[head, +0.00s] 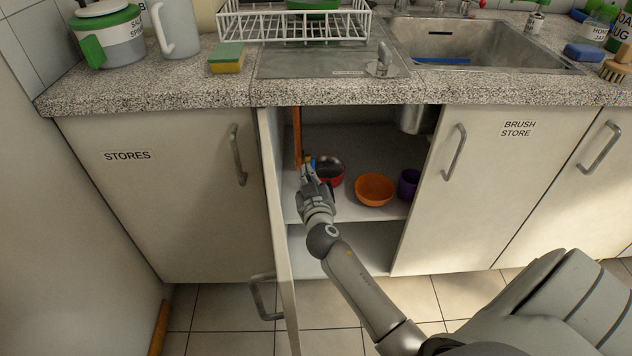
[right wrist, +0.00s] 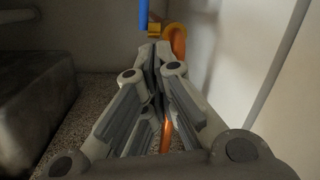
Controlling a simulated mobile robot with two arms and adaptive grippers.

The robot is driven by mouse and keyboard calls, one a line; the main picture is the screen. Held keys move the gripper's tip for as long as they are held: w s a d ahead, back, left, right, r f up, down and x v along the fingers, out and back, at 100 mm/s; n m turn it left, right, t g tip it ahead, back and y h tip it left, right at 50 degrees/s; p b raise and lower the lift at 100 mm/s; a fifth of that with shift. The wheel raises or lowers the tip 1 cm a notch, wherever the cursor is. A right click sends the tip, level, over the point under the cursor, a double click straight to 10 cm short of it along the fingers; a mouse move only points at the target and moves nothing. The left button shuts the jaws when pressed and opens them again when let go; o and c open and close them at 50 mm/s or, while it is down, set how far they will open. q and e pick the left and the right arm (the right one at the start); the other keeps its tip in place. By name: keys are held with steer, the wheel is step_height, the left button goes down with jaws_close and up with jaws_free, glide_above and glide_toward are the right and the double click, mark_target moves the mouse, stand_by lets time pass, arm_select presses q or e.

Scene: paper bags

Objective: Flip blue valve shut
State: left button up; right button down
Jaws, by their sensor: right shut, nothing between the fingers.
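The blue valve handle (right wrist: 144,14) runs up to the top edge of the right wrist view. It sits by a brass fitting (right wrist: 155,30) on a copper pipe (right wrist: 178,42). In the head view only a small blue bit (head: 313,162) shows, beside my fingertips, under the vertical copper pipe (head: 297,135). My right gripper (head: 307,163) reaches into the open sink cupboard. Its fingertips (right wrist: 155,50) are shut and empty, just below the handle in the wrist picture. I cannot tell whether they touch the valve. My left gripper is out of view.
A red bowl (head: 330,172), an orange bowl (head: 374,189) and a purple cup (head: 409,183) stand on the cupboard shelf, right of my gripper. The open cupboard door (head: 278,220) stands close on the left. The countertop edge (head: 330,94) is above, with a drain pipe (head: 414,119) below it.

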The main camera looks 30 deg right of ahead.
steer(key=r+p+v, duration=0.2)
steer(key=p+v, duration=0.3)
steer(key=v, duration=0.5)
steer(key=shift+d+r+g, duration=0.15)
steer(key=shift+d+g, duration=0.05)
steer(key=shift+g, duration=0.2)
steer(key=shift+w, duration=0.1)
